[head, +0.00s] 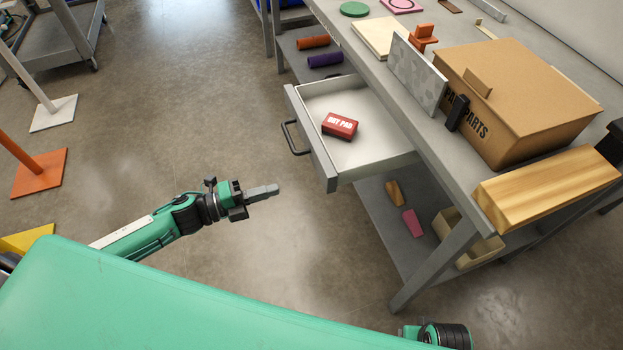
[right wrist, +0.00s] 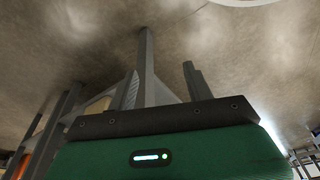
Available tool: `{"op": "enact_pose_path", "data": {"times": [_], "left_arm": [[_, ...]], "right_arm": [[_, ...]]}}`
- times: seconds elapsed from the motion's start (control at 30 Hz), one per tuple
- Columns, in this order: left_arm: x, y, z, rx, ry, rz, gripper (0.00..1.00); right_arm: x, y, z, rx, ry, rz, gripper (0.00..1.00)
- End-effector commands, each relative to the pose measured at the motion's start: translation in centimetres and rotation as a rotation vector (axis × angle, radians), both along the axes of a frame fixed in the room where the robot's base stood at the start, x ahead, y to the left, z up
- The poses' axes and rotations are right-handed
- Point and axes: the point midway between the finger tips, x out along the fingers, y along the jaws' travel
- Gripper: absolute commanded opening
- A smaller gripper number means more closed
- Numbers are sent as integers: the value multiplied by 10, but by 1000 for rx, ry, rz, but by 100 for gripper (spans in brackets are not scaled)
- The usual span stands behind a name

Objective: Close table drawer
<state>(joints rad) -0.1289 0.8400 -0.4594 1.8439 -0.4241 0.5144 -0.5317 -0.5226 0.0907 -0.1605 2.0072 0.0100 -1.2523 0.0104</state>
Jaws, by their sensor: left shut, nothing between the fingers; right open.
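The table drawer (head: 334,182) is pulled out from the side of the grey table (head: 440,165). Its front panel and dark bar handle (head: 290,138) face left, toward open floor. A red box marked "DRY PAD" (head: 340,125) lies inside it. My left gripper (head: 277,188) is shut and empty, in the air left of and below the drawer front in the head view, apart from it and from the handle. My right gripper (right wrist: 160,68) shows in the right wrist view, open and empty, with a table leg behind it. The head view does not show its fingers.
On the tabletop are a cardboard parts box (head: 515,95), a wooden block (head: 545,187) and a grey speckled plate (head: 418,73). A lower shelf (head: 385,217) holds a tan bin (head: 468,240) and small pieces. Floor left of the drawer is clear; coloured stands (head: 40,172) stand far left.

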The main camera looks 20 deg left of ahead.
Motion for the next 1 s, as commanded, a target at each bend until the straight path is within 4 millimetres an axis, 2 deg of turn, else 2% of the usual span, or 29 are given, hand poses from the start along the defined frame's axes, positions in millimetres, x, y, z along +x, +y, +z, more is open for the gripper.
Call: {"op": "enact_pose_path", "data": {"times": [0.4,0.6,0.77,1.0], "left_arm": [[40,-59,2,-2,-1,0,0],[54,-79,1,-1,-1,1,0],[60,-87,0,0,1,3,0],[60,-88,-1,1,3,3,0]], "right_arm": [[-3,-1,-12,-3,17,0,52],[-5,-1,-18,-4,22,-1,52],[-8,-2,-24,-7,34,-1,52],[-2,-1,-23,-6,22,1,52]]}}
